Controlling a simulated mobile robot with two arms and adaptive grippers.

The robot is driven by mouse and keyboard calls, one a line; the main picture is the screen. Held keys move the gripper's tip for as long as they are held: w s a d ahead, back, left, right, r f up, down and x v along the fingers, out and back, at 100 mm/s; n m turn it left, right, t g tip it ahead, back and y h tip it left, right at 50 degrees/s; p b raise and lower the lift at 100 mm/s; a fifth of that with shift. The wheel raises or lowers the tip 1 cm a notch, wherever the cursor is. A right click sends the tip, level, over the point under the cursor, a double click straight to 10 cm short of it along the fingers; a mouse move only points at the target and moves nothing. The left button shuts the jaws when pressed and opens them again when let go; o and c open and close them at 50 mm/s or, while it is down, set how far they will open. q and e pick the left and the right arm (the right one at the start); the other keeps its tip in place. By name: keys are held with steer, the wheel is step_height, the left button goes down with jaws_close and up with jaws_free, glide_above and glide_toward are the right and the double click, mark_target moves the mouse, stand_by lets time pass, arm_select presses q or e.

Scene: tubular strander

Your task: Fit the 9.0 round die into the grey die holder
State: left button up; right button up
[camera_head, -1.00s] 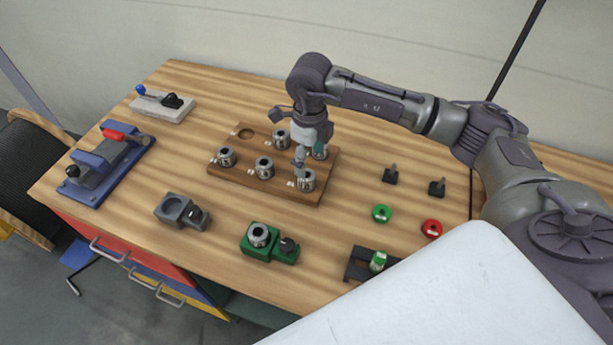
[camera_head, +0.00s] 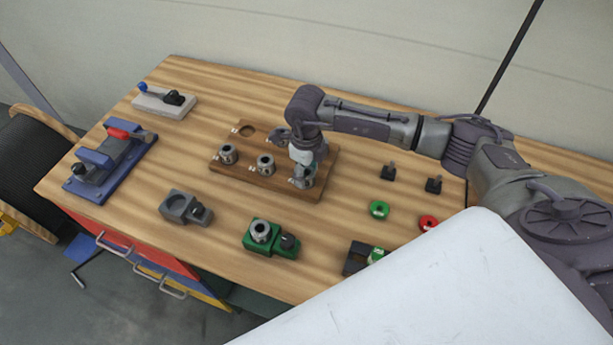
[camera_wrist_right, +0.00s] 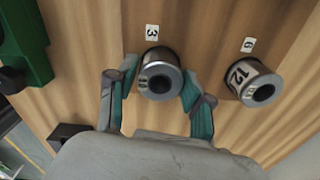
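The grey die holder (camera_head: 176,204) stands left of centre on the bench with an empty round recess. My right gripper (camera_head: 303,183) is low over the front right corner of the wooden die rack (camera_head: 262,182). In the right wrist view its two fingers (camera_wrist_right: 160,95) are open on either side of a steel round die (camera_wrist_right: 158,80) beside a "3" label. That die's own size marking is not readable. A neighbouring die (camera_wrist_right: 255,82) marked 12 stands by a "6" label. I cannot tell which die is the 9.0 one. My left gripper is not in view.
Other dies (camera_head: 227,154) stand in the rack, which has an empty place at back left. A green holder (camera_head: 270,240) carries a die. A blue fixture (camera_head: 110,165) is at left. Bench between rack and grey holder is clear.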

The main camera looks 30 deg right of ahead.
jaws_close()
steer(key=shift+r, duration=0.1)
steer(key=shift+w, duration=0.1)
